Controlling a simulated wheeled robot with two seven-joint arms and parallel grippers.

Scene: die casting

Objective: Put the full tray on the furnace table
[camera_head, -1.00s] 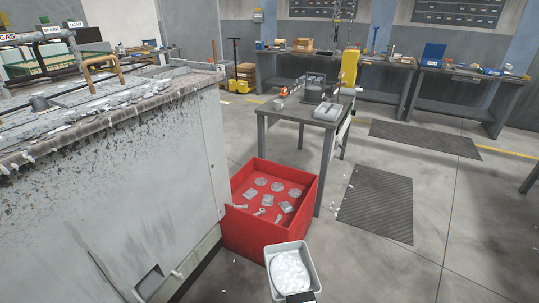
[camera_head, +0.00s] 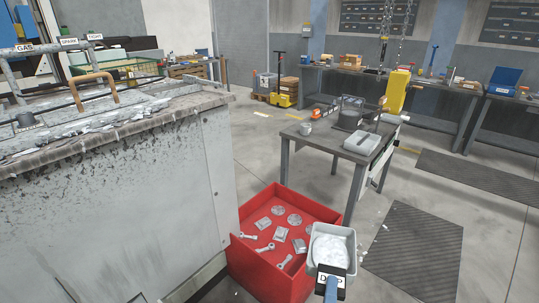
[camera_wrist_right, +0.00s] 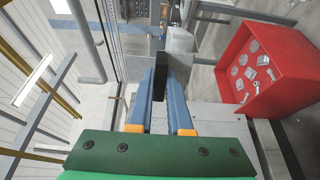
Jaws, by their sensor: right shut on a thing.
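The full tray (camera_head: 353,236) is a small grey pan with rounded corners, heaped with pale silvery material, at the lower middle of the head view. Its black handle (camera_head: 348,271) has a white label, partly covered. My right gripper (camera_head: 333,284) is shut on this handle; its blue fingers (camera_wrist_right: 163,85) pinch it in the right wrist view, with the tray (camera_wrist_right: 181,48) beyond. The tray hangs in the air beside the red bin. A dark-topped table (camera_head: 314,139) stands beyond the bin, right of the furnace (camera_head: 130,205). My left gripper is not in view.
The red bin (camera_head: 248,268) holds several metal castings and also shows in the right wrist view (camera_wrist_right: 290,92). A floor mat (camera_head: 415,250) lies at right.

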